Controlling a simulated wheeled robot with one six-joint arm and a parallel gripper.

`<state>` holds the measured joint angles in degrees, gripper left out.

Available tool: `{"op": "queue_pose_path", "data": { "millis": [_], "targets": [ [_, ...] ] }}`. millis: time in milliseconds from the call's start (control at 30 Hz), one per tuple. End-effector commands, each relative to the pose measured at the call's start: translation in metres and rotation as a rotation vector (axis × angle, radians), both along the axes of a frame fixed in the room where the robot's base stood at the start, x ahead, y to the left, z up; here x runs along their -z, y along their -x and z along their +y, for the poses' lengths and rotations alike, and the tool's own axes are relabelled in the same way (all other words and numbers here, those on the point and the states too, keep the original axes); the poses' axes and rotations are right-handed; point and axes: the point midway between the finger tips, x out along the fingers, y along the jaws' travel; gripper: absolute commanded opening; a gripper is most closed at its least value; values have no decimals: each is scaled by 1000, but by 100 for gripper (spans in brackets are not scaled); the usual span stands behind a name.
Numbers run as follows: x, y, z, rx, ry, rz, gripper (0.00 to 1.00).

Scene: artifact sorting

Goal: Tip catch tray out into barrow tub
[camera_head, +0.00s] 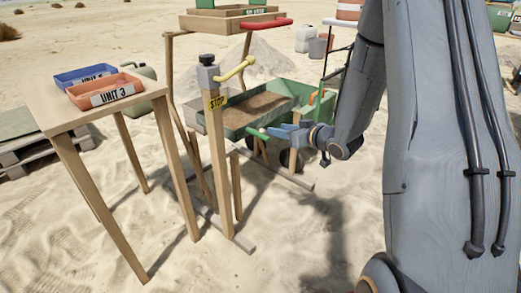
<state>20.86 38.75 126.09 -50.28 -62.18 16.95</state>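A shallow green-sided container with brown soil (254,110), which looks like the catch tray (236,130), sits at the middle, behind a wooden post. Green walls (303,91) at its right back seem to belong to the barrow tub; where the two meet is hard to tell. A green handle with a pale end (253,134) sticks out at the front. My gripper (274,132), with blue fingers, points left at this handle and is at or very near it. The fingertips are too small to show whether they are closed on it.
A post with a yellow lever (236,70) and a STOP label stands just left of my gripper. A wooden table (128,110) holds a blue tray (85,76) and an orange UNIT 3 tray (105,92). Open sand lies in front.

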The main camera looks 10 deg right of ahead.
Motion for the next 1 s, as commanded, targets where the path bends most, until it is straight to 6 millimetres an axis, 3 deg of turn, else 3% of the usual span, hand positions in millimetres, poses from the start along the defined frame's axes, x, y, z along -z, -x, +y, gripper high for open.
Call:
{"op": "queue_pose_path", "data": {
  "millis": [33,300,567,1000],
  "targets": [
    [23,-6,0,-24,-37,-31,36],
    [53,-7,5,-143,-201,-170,36],
    [58,-8,9,-181,-252,-211,36],
    [58,-57,45,-181,-252,-211,36]
  ]
}}
